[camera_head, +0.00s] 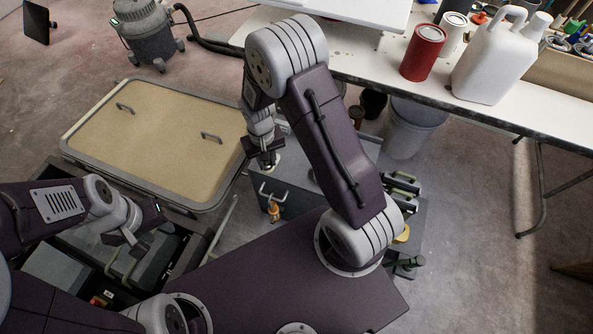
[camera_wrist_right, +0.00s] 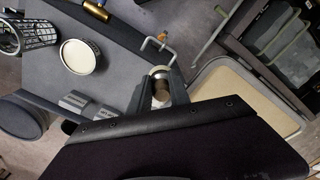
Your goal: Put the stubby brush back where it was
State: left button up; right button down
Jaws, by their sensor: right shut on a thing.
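My right gripper (camera_head: 268,160) hangs over the near-left edge of a grey box (camera_head: 300,196), by its metal handle (camera_head: 265,192). In the right wrist view the fingers (camera_wrist_right: 160,92) are shut on a small, short piece with a pale round end (camera_wrist_right: 160,73) and a brownish part between the fingers. It may be the stubby brush, but bristles cannot be made out. My left gripper (camera_head: 135,243) is low at the left, above an open dark container (camera_head: 165,262). Its fingers are too unclear to judge.
A tan-topped panel (camera_head: 160,135) lies left of the box. A pale-topped tub (camera_wrist_right: 80,57) and a mesh cup (camera_wrist_right: 25,36) stand on the grey top. A brassy piece (camera_head: 273,212) is at the box's side. The white table (camera_head: 370,65) holds a red can (camera_head: 423,53) and a white jug (camera_head: 494,60).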

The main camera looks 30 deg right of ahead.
jog(key=d+f+b, duration=0.1)
jog(key=d+f, duration=0.2)
jog(key=d+f+b, duration=0.2)
jog(key=d+f, duration=0.2)
jog(key=d+f+b, duration=0.1)
jog(key=d+f, duration=0.3)
jog(key=shift+w, duration=0.25)
jog(key=shift+r, duration=0.15)
jog(key=c, duration=1.2)
grip_release()
